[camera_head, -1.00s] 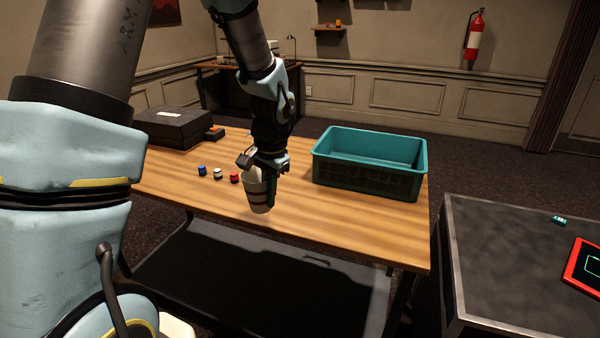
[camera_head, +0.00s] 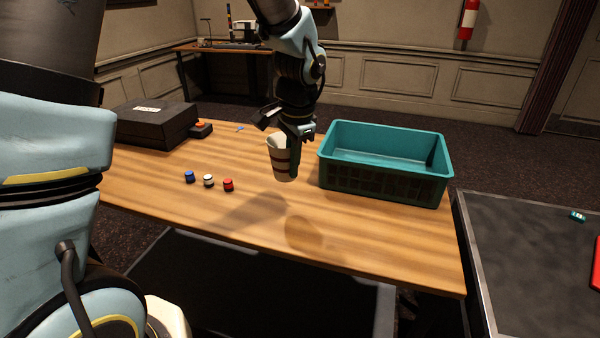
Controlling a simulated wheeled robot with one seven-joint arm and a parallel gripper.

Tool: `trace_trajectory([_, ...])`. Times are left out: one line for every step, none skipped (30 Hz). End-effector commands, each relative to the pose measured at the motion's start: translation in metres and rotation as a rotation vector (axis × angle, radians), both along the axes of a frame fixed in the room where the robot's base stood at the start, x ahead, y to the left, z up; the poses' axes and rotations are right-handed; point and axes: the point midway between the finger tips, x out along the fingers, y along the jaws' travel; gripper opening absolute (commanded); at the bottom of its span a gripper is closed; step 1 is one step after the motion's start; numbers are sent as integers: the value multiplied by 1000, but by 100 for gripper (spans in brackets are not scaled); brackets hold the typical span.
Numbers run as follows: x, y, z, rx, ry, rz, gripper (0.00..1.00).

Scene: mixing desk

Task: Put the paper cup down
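The paper cup (camera_head: 282,160) is white with brown bands and is upright in my gripper (camera_head: 290,152). One dark finger shows along the cup's right side; the other is mostly hidden. The cup hangs above the wooden table (camera_head: 370,240), left of the teal crate, with shadows on the wood below and in front of it.
A teal crate (camera_head: 340,180) stands on the table's right part. Blue (camera_head: 189,176), white (camera_head: 208,180) and red (camera_head: 228,184) small pieces lie left of the cup. A black case (camera_head: 155,125) is at the back left. The table's front middle is clear.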

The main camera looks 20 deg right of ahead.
Motion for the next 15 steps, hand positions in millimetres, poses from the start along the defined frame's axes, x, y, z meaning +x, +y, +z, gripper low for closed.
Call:
trace_trajectory([0, 0, -7, -1, -2, -21, 0])
trace_trajectory([0, 0, -7, 0, -2, -36, 0])
trace_trajectory([0, 1, -7, 3, -2, -56, 0])
trace_trajectory([1, 2, -7, 4, -1, -69, 0])
trace_trajectory([0, 2, -6, 6, -1, -82, 0])
trace_trajectory([0, 3, -6, 7, 1, -97, 0])
trace_trajectory([0, 3, -7, 8, 2, -105, 0])
trace_trajectory([-1, 3, -8, 9, 4, -114, 0])
trace_trajectory([-1, 3, -12, 11, 6, -121, 0])
trace_trajectory([-1, 4, -16, 12, 7, -123, 0])
trace_trajectory([-2, 4, -21, 15, 8, -126, 0])
trace_trajectory([-2, 5, -28, 15, 8, -127, 0])
trace_trajectory([-2, 5, -34, 17, 9, -127, 0])
trace_trajectory([-1, 4, -39, 15, 7, -126, 0])
trace_trajectory([-1, 4, -46, 15, 7, -125, 0])
